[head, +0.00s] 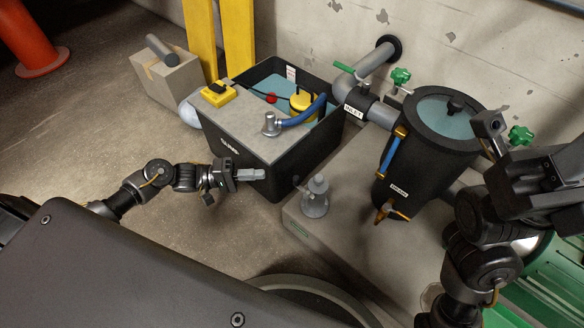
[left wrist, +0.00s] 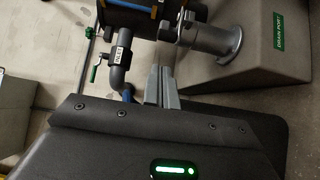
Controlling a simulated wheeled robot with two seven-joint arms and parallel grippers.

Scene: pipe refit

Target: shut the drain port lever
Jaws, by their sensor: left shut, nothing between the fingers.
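The drain port (head: 315,197) is a grey upright fitting with a round base on a concrete plinth. A green "DRAIN PORT" label sits on the plinth's front edge, and it also shows in the left wrist view (left wrist: 279,35). A small dark stub at the fitting's left side may be its lever (head: 297,181); its position is unclear. The fitting also shows in the left wrist view (left wrist: 215,42). My left gripper (head: 262,174) is shut and empty, left of the fitting and apart from it. My right gripper (head: 525,150) is at the right; its fingers are unclear.
A black open tank (head: 277,186) with a grey cover stands behind my left gripper. A tall black canister (head: 425,150) with a blue sight tube and brass tap stands right of the drain port. An inlet pipe (head: 375,62) with a green-handled valve runs to the canister.

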